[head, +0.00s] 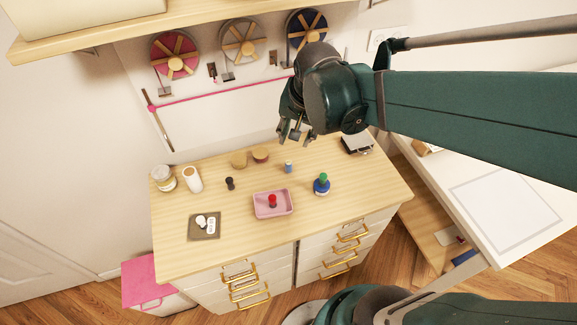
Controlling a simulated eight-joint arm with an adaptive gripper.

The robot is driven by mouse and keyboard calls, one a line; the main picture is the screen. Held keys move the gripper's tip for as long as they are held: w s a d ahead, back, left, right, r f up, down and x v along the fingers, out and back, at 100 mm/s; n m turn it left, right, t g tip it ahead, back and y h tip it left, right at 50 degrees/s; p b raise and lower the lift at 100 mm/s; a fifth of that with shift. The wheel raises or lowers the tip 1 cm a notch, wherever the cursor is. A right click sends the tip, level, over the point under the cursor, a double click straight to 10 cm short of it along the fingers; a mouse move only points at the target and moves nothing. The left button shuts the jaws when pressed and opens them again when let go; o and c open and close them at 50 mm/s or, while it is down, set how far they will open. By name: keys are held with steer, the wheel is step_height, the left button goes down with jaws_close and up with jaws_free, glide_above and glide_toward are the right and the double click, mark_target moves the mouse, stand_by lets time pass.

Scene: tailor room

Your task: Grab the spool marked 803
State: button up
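No marking 803 can be read in this view, so I cannot tell which item bears it. Several small spool-like items stand on the wooden dresser top (345,207): a black one (230,183), a light blue one (288,167), a red one (272,201) in a pink tray (260,212), and a blue one with a green top (321,187). A white roll (193,179) and a pale jar-like item (163,179) are at the left. My gripper (295,134) hangs above the back of the dresser, fingers apart and empty.
Large pink (162,50), pale (231,33) and navy (317,22) reels hang on the wall. Two round wooden pieces (239,159) lie at the back. A dark mat (206,232) with white items is front left, a dark box (357,145) back right. The front right top is clear.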

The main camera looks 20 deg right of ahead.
steer(key=w+f+m+g, duration=0.2)
steer(key=w+f+m, duration=0.25)
steer(key=f, duration=0.25)
steer(key=m+g, duration=0.2)
steer(key=m, duration=0.2)
glide_above(289, 162)
step_height(289, 162, down, 8)
steer(key=shift+r+p, duration=0.15)
steer(key=shift+p, duration=0.25)
steer(key=shift+a+f, duration=0.1)
steer(key=shift+f, duration=1.15)
steer(key=shift+s+f, duration=0.1)
steer(key=shift+f, duration=0.05)
steer(key=shift+s+f+b, duration=0.15)
steer(key=shift+f+b, duration=0.15)
steer(key=shift+f, duration=2.15)
